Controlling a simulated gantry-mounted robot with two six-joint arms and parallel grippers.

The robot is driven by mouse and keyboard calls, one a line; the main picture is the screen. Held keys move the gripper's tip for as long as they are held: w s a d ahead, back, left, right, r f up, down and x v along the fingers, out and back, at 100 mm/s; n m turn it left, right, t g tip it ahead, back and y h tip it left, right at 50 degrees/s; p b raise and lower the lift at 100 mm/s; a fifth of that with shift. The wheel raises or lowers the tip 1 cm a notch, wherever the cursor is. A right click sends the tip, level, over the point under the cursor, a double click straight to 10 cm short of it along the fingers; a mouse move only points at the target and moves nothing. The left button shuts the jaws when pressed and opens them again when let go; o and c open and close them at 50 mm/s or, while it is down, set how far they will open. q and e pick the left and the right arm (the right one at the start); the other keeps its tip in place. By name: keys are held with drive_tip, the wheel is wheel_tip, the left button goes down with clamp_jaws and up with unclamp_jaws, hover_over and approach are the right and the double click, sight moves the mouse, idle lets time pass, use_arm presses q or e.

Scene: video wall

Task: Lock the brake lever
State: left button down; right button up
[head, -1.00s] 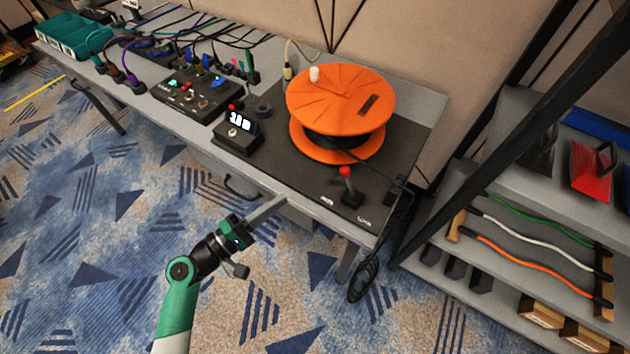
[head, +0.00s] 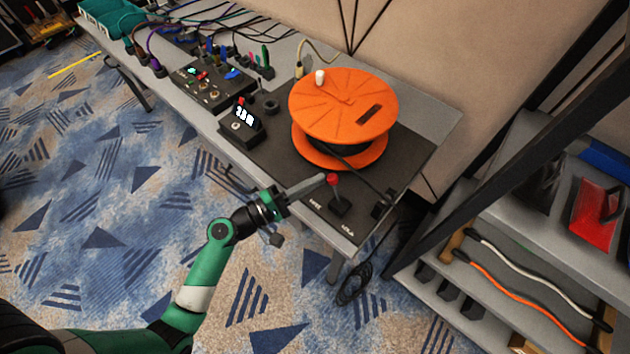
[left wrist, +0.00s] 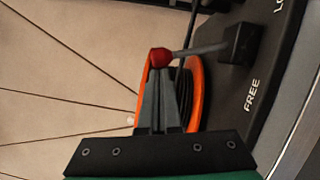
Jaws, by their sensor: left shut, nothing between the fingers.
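The brake lever (head: 334,190) has a red knob and a dark base on the black plate at the table's front right. In the left wrist view the lever's red knob (left wrist: 161,57) is right at my fingertips, and its grey rod runs right to the black base. Labels on the plate there read FREE and, cut off, one starting with LO. My left gripper (head: 322,179) is shut with nothing between its fingers; its tips are at the left side of the knob, and I cannot tell whether they touch. In the left wrist view the gripper (left wrist: 159,78) points at the knob. My right gripper is not in view.
An orange cable reel (head: 345,105) stands just behind the lever. A shelf with cables (head: 530,270) stands at the right. Floor in front is clear.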

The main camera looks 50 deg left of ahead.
use_arm(q)
drive_tip(key=shift+s+a, duration=0.1)
drive_tip(key=shift+d+r+m+p, duration=0.2)
drive_tip(key=shift+d+m+p, duration=0.05)
drive_tip(key=shift+m+p, duration=0.05)
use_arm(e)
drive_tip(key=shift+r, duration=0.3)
